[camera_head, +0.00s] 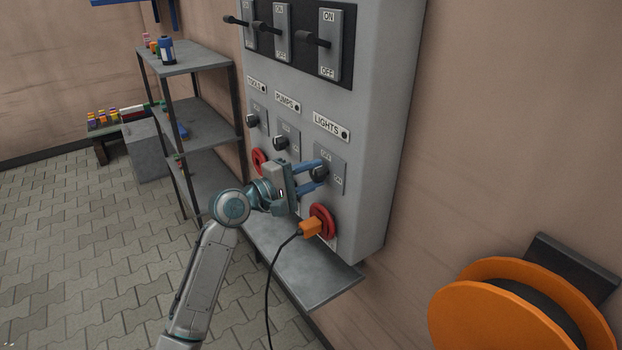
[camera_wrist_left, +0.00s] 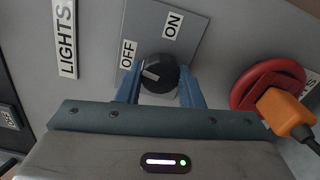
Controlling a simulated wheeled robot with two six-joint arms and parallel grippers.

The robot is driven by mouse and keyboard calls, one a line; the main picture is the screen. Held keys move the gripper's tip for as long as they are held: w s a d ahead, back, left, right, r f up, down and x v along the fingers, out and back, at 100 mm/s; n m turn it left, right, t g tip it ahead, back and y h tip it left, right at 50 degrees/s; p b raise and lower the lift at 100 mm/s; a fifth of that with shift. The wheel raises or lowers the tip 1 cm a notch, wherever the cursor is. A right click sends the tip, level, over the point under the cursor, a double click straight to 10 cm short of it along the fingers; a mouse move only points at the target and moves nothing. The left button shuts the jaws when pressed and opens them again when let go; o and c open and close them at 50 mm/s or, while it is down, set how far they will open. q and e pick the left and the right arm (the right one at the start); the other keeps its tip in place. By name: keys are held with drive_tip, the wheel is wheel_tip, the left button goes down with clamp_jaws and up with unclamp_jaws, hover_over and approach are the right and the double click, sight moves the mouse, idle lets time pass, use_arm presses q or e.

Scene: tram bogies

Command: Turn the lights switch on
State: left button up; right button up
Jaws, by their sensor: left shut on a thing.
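The lights switch is a black rotary knob (camera_head: 319,173) on a grey plate at the right of the grey panel (camera_head: 375,120), below the LIGHTS label (camera_head: 327,124). My left gripper (camera_head: 311,178) reaches it from the left, its blue fingers on either side of the knob and shut on it. In the left wrist view the knob (camera_wrist_left: 160,73) sits between the fingertips of the gripper (camera_wrist_left: 160,88). Its white mark lies on the left side, nearer the OFF label (camera_wrist_left: 128,53) than the ON label (camera_wrist_left: 173,25). The small lamp (camera_head: 345,135) beside LIGHTS looks dark. My right gripper is not in view.
An orange plug (camera_head: 310,228) with a black cable sits in a red socket (camera_head: 323,218) below the knob. Two similar knobs (camera_head: 281,142) (camera_head: 251,120) are to the left. A grey ledge (camera_head: 305,273) juts out below. An orange reel (camera_head: 490,315) is at lower right.

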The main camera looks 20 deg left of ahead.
use_arm(q)
drive_tip(key=m+b, duration=0.3)
drive_tip(key=m, duration=0.2)
drive_tip(key=shift+f, duration=0.2)
drive_tip(key=m+b, duration=0.3)
drive_tip(key=m, duration=0.2)
drive_tip(key=shift+m+b, duration=0.85)
drive_tip(key=shift+m, duration=0.05)
drive_tip(key=shift+m+b, duration=0.7)
drive_tip(key=shift+m, duration=0.4)
drive_tip(key=shift+r+m+b, duration=0.1)
drive_tip(key=shift+m+b, duration=0.35)
drive_tip(key=shift+m, duration=0.35)
drive_tip(key=o, duration=0.8)
drive_tip(key=shift+o, duration=0.8)
drive_tip(key=shift+r, duration=0.1)
